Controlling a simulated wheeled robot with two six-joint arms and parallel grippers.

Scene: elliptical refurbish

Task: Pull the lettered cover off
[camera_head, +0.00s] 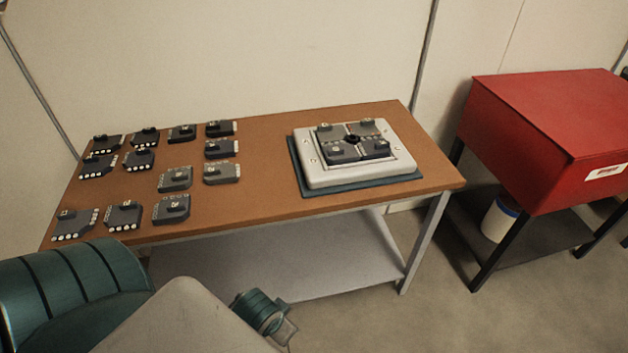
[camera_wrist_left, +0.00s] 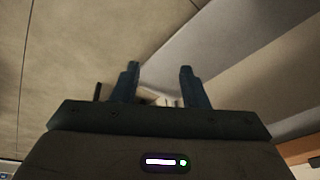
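A white square frame (camera_head: 400,160) sits on the right half of the table. Several grey plates (camera_head: 374,148) with small raised blocks fill it around a dark round knob (camera_head: 352,139). Small light tags show on the blocks, but any letters are too small to read, so I cannot tell which part is the lettered cover. In the left wrist view my left gripper (camera_wrist_left: 158,85) has its two fingers apart with nothing held between them. It points at a beige surface, away from the frame. My right gripper is in neither view.
The frame rests on a dark teal mat (camera_head: 365,188) on a brown table (camera_head: 270,160). Several loose grey plates (camera_head: 172,209) lie in rows on the left half. A red cabinet (camera_head: 530,140) stands at the right, above a white container (camera_head: 498,220). My arm covers the lower left.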

